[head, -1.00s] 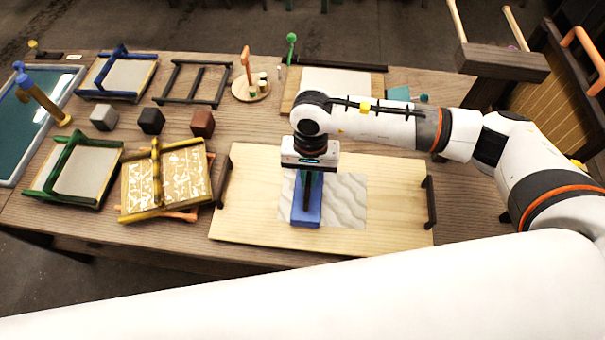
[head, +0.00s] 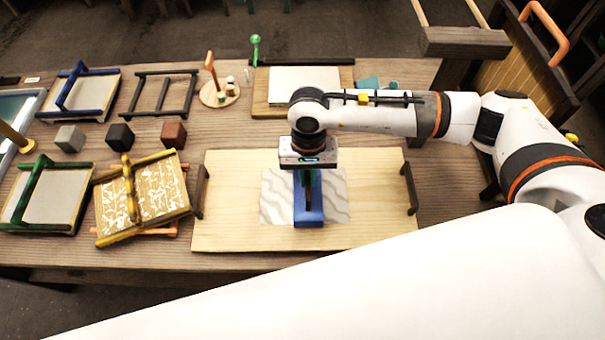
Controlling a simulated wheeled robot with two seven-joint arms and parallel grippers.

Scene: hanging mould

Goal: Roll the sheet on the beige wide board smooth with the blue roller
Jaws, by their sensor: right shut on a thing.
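The beige wide board (head: 230,185) lies on the table with a dark handle at each short end. A pale grey sheet with wavy markings (head: 335,200) lies on the board's middle. The blue roller (head: 308,213) is on the sheet, upright under my right gripper (head: 307,178). My right gripper points down and is shut on the roller's dark handle. The gripper and roller hide the middle part of the sheet. My left gripper is not in view; a large white part of my own body covers the bottom of the view.
A yellow mould with a white leaf pattern (head: 140,200) lies close to the board's left side. A green-framed mould (head: 45,195) and several small cubes stand further left. Behind the board is another board with a white sheet (head: 300,80).

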